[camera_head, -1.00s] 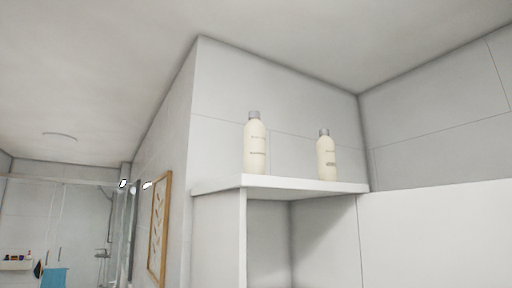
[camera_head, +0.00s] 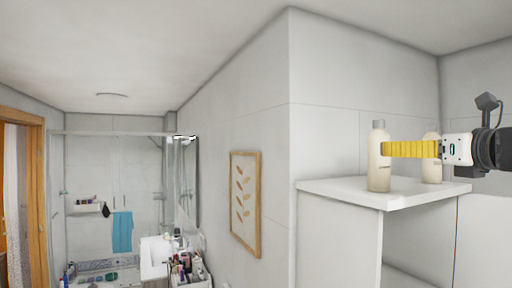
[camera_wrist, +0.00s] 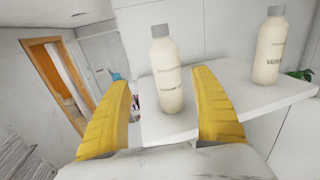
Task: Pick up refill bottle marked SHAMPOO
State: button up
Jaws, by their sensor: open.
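Two cream bottles with grey caps stand upright on top of a white shelf unit (camera_head: 335,190). The left bottle (camera_head: 379,172) is near the front edge. It also shows in the wrist view (camera_wrist: 167,82), in line with the gap between my fingers. The right bottle (camera_wrist: 268,50) stands farther back; in the head view (camera_head: 431,173) it is partly hidden by my gripper. The print on both bottles is too small to read surely. My gripper (camera_head: 388,149) reaches in from the right, its yellow fingers (camera_wrist: 162,80) open and empty, the tips close to the left bottle's upper body.
A wall corner stands behind the shelf top. A framed picture (camera_head: 245,205) hangs on the wall to the left. A white sink (camera_head: 155,258) and a cart of cosmetics (camera_head: 190,270) stand lower down. Green leaves (camera_wrist: 300,75) show at the right of the wrist view.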

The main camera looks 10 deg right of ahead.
aim_at(379, 149)
jog(key=w+p, duration=0.1)
jog(key=w, duration=0.4)
jog(key=w+p, duration=0.1)
jog(key=w, duration=0.4)
jog(key=shift+w+a+f+p, duration=0.15)
jog(key=shift+w+p, duration=0.05)
jog(key=shift+p, duration=0.15)
jog(key=shift+s+a, duration=0.1)
jog(key=shift+s, duration=0.25)
jog(key=shift+c, duration=1.2)
jog(key=c, duration=1.3)
